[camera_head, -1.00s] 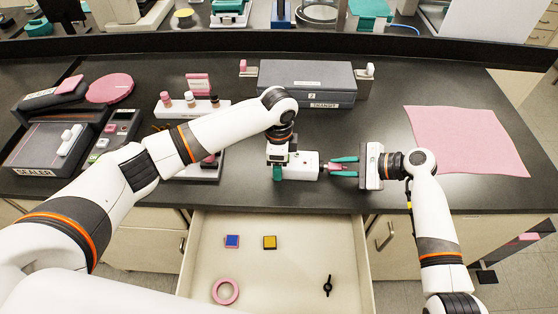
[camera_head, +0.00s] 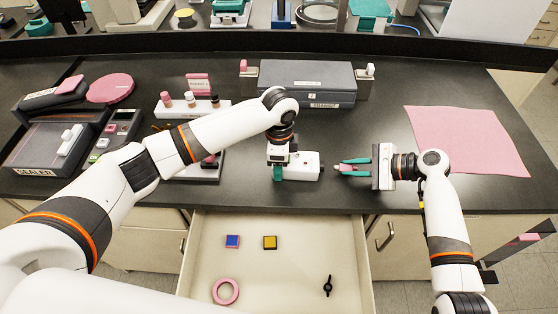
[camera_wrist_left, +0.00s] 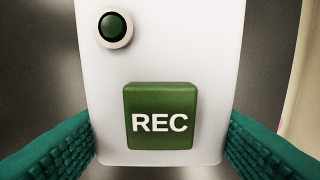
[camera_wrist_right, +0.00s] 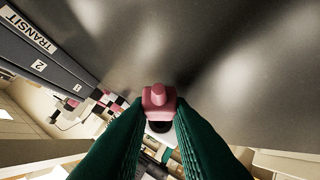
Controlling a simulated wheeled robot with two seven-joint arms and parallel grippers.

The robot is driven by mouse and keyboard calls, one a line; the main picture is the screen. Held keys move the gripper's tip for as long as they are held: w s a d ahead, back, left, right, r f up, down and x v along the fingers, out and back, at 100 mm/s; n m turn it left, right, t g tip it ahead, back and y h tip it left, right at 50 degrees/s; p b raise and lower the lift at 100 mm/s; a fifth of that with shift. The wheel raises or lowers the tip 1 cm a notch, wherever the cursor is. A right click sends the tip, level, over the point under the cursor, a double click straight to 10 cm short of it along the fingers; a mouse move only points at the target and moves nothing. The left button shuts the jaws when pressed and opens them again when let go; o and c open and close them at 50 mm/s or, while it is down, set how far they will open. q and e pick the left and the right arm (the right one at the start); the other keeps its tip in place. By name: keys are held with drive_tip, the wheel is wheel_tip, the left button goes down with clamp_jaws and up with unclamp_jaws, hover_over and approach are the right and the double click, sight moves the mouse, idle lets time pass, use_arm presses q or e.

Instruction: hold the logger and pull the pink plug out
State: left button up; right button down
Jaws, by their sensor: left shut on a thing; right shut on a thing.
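The white logger (camera_head: 302,166) lies on the dark bench near its front edge. In the left wrist view its white face (camera_wrist_left: 175,50) shows a green REC block (camera_wrist_left: 160,117) and a round green button (camera_wrist_left: 113,28). My left gripper (camera_head: 279,172) comes from above and is shut on the logger, one finger on each side. My right gripper (camera_head: 345,167) is shut on the pink plug (camera_wrist_right: 159,97), which sits between its fingertips. In the head view a gap of bare bench lies between the plug and the logger's right end.
An open drawer (camera_head: 205,270) below the bench edge holds a pink ring, a blue piece, a yellow piece and a black part. A grey TRANSIT case (camera_head: 306,80) stands behind the logger.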

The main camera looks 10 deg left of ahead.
drive_tip(key=shift+d, duration=0.25)
idle(0.3)
drive_tip(key=shift+w+d+r, duration=0.1)
drive_tip(key=shift+d+r, duration=0.4)
drive_tip(key=shift+d, duration=0.3)
drive_tip(key=shift+w+d+r, duration=0.15)
drive_tip(key=shift+d+r, duration=0.35)
drive_tip(key=shift+d, duration=0.3)
drive_tip(key=shift+w+d+r, duration=0.1)
drive_tip(key=shift+d+r, duration=0.4)
drive_tip(key=shift+d, duration=0.3)
use_arm(q)
drive_tip(key=o, duration=1.8)
drive_tip(key=shift+c, duration=0.2)
